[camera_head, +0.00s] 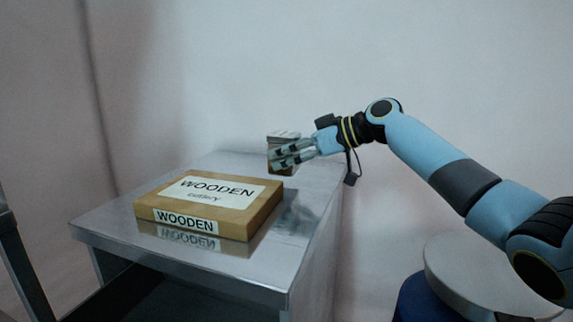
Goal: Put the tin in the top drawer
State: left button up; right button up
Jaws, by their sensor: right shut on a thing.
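My right gripper (277,158) is shut on the tin (284,136), a small block-like thing with a pale top, partly hidden by the fingers. It is at the back right of the metal cabinet (306,215). I cannot tell whether the tin touches the cabinet top or hangs just above it. Below the cabinet's front edge is a dark area (185,298); I cannot tell whether it is an open top drawer or a gap. My left gripper is not in view.
A flat yellow-brown box (247,228) labelled "WOODEN cutlery" lies on the cabinet top, in front of and left of the tin. A dark bar (22,262) stands at the left edge. The cabinet top's front right corner is bare.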

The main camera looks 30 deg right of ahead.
jog(key=shift+f, duration=1.1)
jog(key=shift+f, duration=0.2)
jog(key=o, duration=1.4)
jog(key=shift+o, duration=0.2)
